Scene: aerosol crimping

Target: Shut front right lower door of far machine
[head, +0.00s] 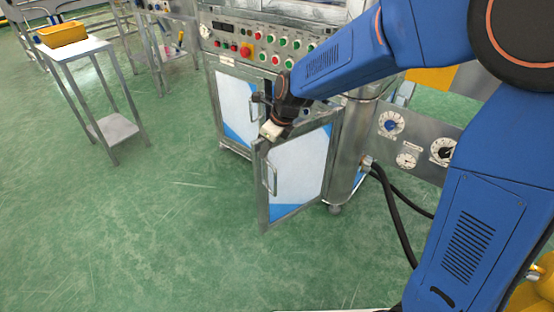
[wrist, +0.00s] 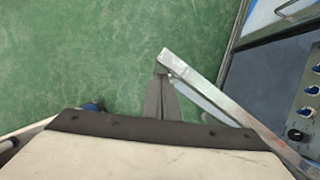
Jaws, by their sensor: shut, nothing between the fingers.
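The front right lower door (head: 300,171) of the machine stands open, swung out toward me. It has a metal frame, a white and blue panel and a bar handle (head: 270,178) near its free left edge. In the wrist view, the door's top edge (wrist: 207,91) runs from its free corner toward the lower right. My gripper (head: 272,130) is at the top of the door, by its free corner. In the wrist view, my gripper's fingers (wrist: 162,98) are together and empty, close beside that corner. I cannot tell whether they touch it.
The left lower door (head: 237,102) looks shut. A control panel (head: 255,45) with buttons sits above the doors. Gauges (head: 391,123) and black hoses (head: 397,215) are at the right. A small table (head: 88,47) with a yellow bin (head: 62,34) stands left. The green floor in front is clear.

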